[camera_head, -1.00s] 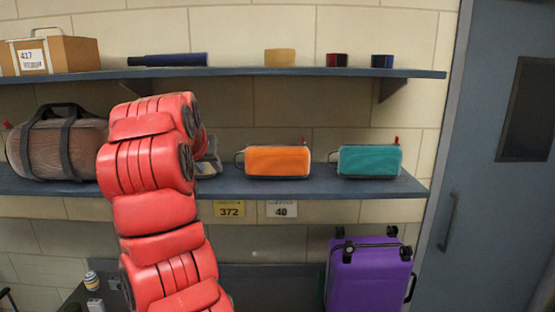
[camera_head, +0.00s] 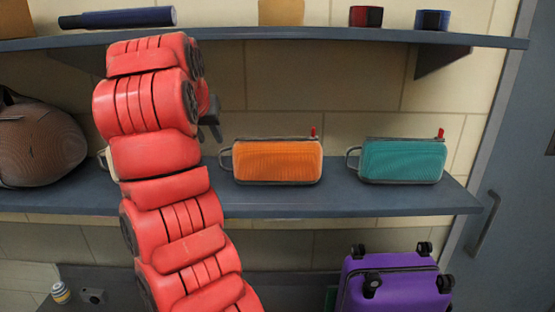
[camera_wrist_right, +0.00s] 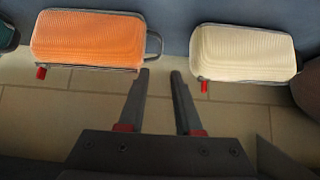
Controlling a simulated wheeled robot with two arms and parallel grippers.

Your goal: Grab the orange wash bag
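The orange wash bag (camera_head: 278,160) stands on the lower shelf, with a loop handle on its left end and a red tag on top. It also shows at the upper left of the right wrist view (camera_wrist_right: 88,38), where the scene appears upside down. My right gripper (camera_wrist_right: 160,74) is open and empty. Its fingers point toward the space between the orange bag and a cream bag (camera_wrist_right: 243,52), beside the orange bag's loop, with no visible contact. In the head view my red arm hides most of the right gripper (camera_head: 211,118). My left gripper is not in view.
A teal bag (camera_head: 402,160) stands right of the orange one on the lower shelf (camera_head: 340,201). A brown duffel bag (camera_head: 38,140) is at the left. The upper shelf (camera_head: 300,41) overhangs with small items. A purple suitcase (camera_head: 398,286) stands below.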

